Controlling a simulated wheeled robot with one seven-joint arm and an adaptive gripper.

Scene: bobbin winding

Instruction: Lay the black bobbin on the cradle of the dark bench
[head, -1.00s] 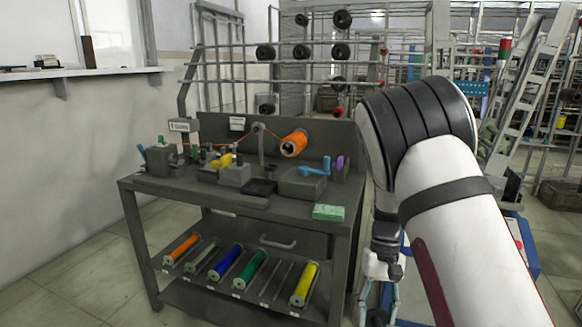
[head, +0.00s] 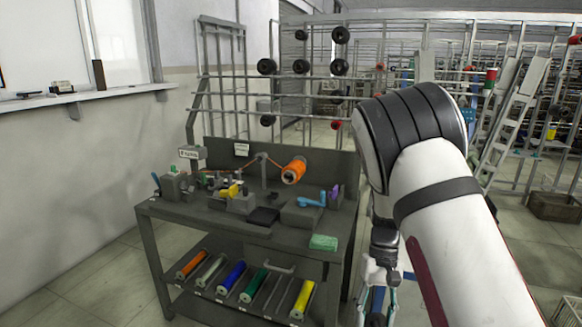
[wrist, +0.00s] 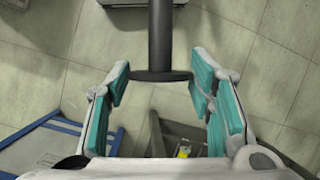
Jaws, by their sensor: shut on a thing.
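The black bobbin (wrist: 160,38) is between my gripper's teal pads (wrist: 159,73) in the wrist view, its dark flange nearest the palm and its shaft pointing away. My gripper (head: 377,290) hangs low beside the bench's right end in the head view; the bobbin is hard to make out there. The dark bench (head: 190,218) stands left of my arm. Its top carries grey blocks (head: 240,204), a black tray (head: 263,216) and a block with a blue crank (head: 311,201). I cannot tell which fitting is the cradle.
An orange spool (head: 293,171) is on the bench's back panel. A green cloth (head: 323,242) lies at the front right corner. Coloured bobbins, including a yellow one (head: 302,299), lie on the lower shelf. Open floor (head: 85,285) lies left of the bench.

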